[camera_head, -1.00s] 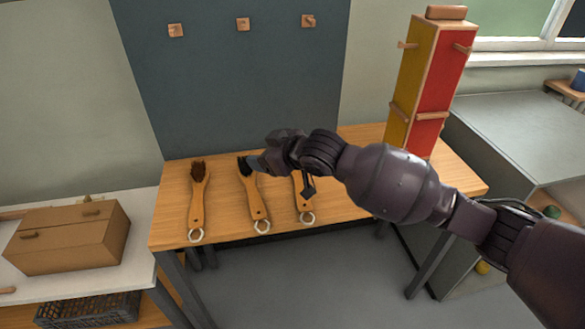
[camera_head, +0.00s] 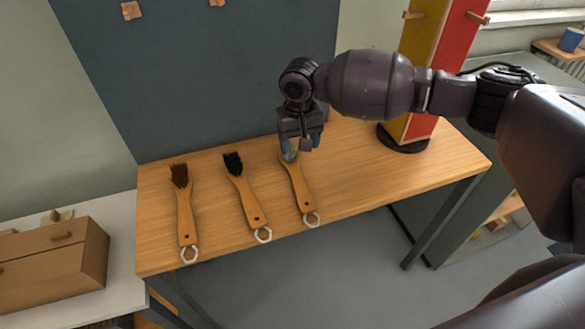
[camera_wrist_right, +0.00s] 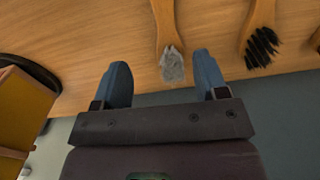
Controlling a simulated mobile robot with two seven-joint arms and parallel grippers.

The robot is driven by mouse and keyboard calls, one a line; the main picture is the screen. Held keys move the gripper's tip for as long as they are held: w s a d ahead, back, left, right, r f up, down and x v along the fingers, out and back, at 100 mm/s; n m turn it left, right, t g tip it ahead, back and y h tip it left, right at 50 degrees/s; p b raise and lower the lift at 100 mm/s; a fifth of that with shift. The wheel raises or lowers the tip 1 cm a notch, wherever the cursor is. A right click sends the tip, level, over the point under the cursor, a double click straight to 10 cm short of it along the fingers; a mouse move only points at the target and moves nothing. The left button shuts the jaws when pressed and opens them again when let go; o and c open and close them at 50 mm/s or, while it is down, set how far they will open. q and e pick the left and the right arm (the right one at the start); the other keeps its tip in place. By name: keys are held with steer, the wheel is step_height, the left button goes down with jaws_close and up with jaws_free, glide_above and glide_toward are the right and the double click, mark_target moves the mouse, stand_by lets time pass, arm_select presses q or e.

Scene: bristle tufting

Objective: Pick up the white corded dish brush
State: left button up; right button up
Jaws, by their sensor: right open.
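The white corded dish brush (camera_head: 299,186) lies on the wooden table, the rightmost of three brushes in the head view. Its wooden handle points toward the front edge and ends in a pale ring. My right gripper (camera_head: 301,148) is over its bristle end and hides part of it. In the right wrist view the greyish-white bristles (camera_wrist_right: 172,66) show between and beyond the two blue fingertips of my right gripper (camera_wrist_right: 163,78). The fingers are wide apart, and nothing is held. My left gripper is not in view.
A black-bristled brush (camera_head: 245,195) and a brown-bristled brush (camera_head: 185,208) lie to the left on the table (camera_head: 370,180). A yellow and red tower (camera_head: 432,75) stands right of my gripper. A dark board (camera_head: 200,80) rises behind the table.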

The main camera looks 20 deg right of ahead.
steer(key=b, duration=0.1)
glide_above(294, 171)
steer(key=s, duration=0.1)
steer(key=f, duration=0.5)
steer(key=shift+s+d+f, duration=0.15)
steer(key=shift+d, duration=0.15)
steer(key=shift+f, duration=0.45)
steer(key=shift+w+f, duration=0.2)
steer(key=shift+f, duration=0.05)
steer(key=f, duration=0.1)
steer(key=f+b, duration=0.1)
steer(key=f, duration=0.1)
steer(key=shift+w+a+f, duration=0.2)
steer(key=shift+w+a, duration=0.1)
steer(key=shift+w, duration=0.1)
steer(key=shift+f+b, duration=0.35)
steer(key=shift+f, duration=0.05)
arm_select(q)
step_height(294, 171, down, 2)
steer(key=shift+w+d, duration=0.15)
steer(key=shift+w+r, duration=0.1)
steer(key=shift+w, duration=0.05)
arm_select(e)
steer(key=c, duration=1)
